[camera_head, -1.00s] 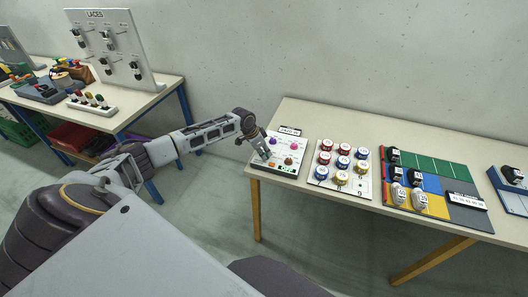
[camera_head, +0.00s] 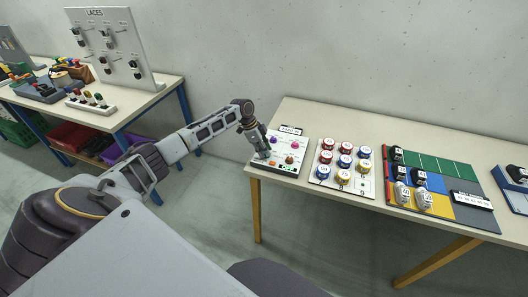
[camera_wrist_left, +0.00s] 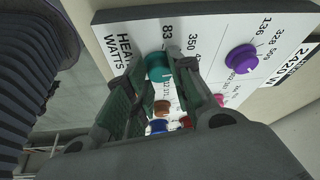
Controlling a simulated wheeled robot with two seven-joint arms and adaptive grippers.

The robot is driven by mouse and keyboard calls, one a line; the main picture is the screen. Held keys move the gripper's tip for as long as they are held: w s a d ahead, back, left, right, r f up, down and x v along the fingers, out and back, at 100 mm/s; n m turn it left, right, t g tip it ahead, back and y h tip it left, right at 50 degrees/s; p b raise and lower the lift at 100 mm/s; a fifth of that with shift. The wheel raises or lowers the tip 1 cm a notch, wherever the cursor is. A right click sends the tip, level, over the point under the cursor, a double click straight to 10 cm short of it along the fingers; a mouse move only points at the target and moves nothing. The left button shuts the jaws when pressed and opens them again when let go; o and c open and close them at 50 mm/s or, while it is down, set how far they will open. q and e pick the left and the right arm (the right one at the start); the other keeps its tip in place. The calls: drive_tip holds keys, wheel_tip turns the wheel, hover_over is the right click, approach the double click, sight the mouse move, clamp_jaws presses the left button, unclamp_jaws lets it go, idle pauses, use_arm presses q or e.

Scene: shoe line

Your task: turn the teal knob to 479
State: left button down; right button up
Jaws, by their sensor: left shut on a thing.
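The white control panel (camera_head: 284,168) lies at the left end of the right-hand table. My left gripper (camera_head: 264,156) reaches down onto its left part and hides the knob there. In the left wrist view the teal knob (camera_wrist_left: 157,69) sits between the two fingers of my left gripper (camera_wrist_left: 160,76), which is shut on it. Beside the knob are the words HEAT WATTS and printed numbers such as 83 and 350. The setting is too small to read. My right gripper is not in view.
A purple knob (camera_wrist_left: 240,58), a pink knob (camera_wrist_left: 219,99) and a brown knob (camera_wrist_left: 161,107) are on the same panel. A board of red, blue and yellow round pieces (camera_head: 343,161) lies just to the right. A coloured tray (camera_head: 440,168) with shoes lies further right.

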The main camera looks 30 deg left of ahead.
use_arm(q)
drive_tip(key=shift+m, duration=0.4)
drive_tip(key=c, duration=1.2)
unclamp_jaws()
drive_tip(key=v, duration=1.2)
drive_tip(key=shift+w, duration=0.1)
